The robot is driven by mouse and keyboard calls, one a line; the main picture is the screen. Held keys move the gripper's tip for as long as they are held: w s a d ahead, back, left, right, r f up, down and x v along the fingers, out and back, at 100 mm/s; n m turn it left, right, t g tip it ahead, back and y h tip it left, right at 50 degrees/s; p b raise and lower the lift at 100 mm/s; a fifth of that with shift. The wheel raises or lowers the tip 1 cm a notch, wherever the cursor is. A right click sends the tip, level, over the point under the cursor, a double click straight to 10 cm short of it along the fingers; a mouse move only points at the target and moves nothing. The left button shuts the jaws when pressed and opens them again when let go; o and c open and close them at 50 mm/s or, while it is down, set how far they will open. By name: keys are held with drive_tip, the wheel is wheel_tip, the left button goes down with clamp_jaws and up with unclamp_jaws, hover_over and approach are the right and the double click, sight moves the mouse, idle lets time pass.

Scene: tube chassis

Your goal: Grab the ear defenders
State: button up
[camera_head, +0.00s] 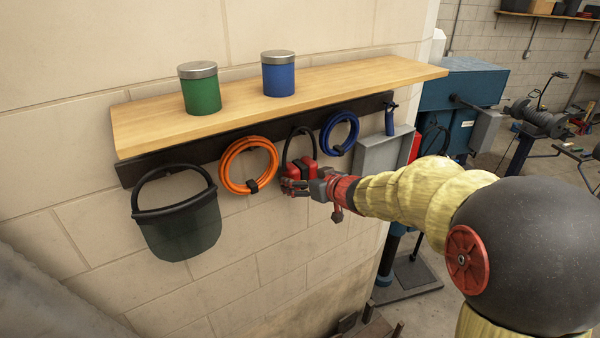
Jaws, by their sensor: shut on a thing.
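The ear defenders (299,146) have a dark headband and red cups. They hang from the dark rail under the shelf, between the orange coil and the blue coil. My gripper (292,186) reaches in from the right and is shut on the lower part of the red cups. The headband stands upright above the cups, close to the rail. My gripper partly hides the cups, and the exact finger contact is too small to make out.
A wooden shelf (340,88) carries a green canister (200,94) and a blue canister (278,78). The rail (125,173) also holds a dark bucket (180,228), an orange coil (228,172) and a blue coil (325,135). Blue machinery (440,92) stands right.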

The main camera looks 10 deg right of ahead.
drive_tip(key=c, duration=0.6)
drive_tip(key=shift+o, duration=0.2)
